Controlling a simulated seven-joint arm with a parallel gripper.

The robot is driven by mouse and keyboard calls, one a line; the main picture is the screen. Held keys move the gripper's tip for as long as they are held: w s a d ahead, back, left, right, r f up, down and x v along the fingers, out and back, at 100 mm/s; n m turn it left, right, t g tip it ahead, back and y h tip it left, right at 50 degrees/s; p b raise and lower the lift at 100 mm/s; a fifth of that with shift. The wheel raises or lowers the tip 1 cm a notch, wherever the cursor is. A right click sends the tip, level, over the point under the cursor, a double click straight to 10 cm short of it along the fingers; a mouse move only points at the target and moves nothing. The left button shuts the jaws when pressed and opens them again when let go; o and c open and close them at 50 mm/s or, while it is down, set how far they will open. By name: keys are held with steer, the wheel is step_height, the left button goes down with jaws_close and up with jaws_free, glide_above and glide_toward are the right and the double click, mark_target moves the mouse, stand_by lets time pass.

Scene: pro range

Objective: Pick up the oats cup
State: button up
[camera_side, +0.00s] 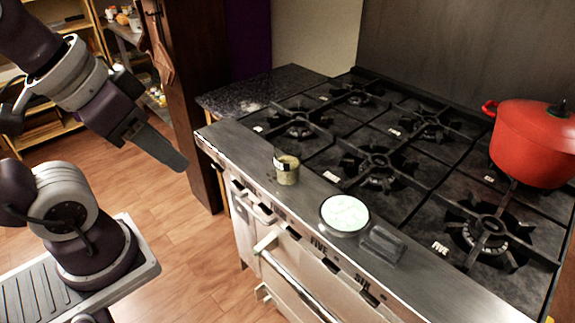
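A small clear cup with a yellowish-green filling (287,170), which looks like the oats cup, stands upright on the steel front ledge of the range. My gripper (183,163) is in the air to the left of the cup, well apart from it, and points down and to the right. Its fingers are seen edge-on and overlap, so I cannot tell whether they are open or shut. No object shows at its fingertips.
A round pale-green dish (345,213) and a dark grey block (382,243) lie on the ledge to the cup's right. The range (375,160) has raised black grates behind. A red pot (535,142) stands at the right. Open floor lies between my base and the range.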

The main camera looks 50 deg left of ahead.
steer(key=o, duration=0.6)
steer(key=shift+o, duration=0.2)
